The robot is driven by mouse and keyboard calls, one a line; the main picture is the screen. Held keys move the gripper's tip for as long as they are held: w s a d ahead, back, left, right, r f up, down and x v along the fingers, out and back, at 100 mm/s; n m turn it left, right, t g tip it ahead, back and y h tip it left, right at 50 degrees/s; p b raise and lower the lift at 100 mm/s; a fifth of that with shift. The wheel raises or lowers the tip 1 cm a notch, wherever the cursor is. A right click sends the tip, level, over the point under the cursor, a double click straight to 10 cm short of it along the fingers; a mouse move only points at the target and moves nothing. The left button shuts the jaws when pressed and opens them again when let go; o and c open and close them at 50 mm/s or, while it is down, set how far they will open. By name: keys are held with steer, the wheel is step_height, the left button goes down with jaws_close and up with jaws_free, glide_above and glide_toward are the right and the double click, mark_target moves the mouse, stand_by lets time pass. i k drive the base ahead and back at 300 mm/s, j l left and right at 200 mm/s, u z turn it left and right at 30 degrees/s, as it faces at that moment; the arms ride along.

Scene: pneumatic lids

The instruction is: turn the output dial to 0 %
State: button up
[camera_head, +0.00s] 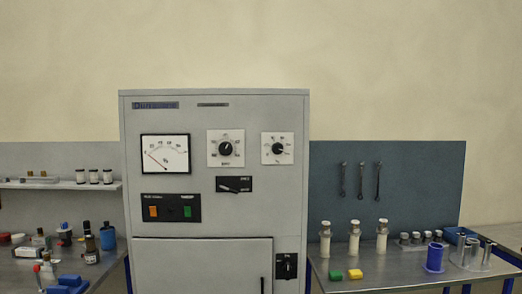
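A grey control cabinet (216,100) stands in the middle of the head view. Two round black knobs sit on white scale plates on its upper front: a left dial (225,149) and a smaller right dial (277,149). Their markings are too small to read, so I cannot tell which one is the output dial. Both pointers seem to lean to the upper right, but this is not clear. A white meter (166,154) to their left bears a % sign, and its needle leans to the upper left. My gripper is not in view.
Below the dials are a black selector switch (234,185) and a panel with orange and green buttons (173,207). A lower door (203,262) has a dark handle beside another black switch (287,266). Benches with bottles and parts flank the cabinet. Nothing blocks its front.

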mark_target(277, 148)
steer(key=i+j+u, duration=0.1)
steer(key=i+j, duration=0.15)
steer(key=i, duration=0.15)
steer(key=i+j+u, duration=0.15)
steer(key=i, duration=0.3)
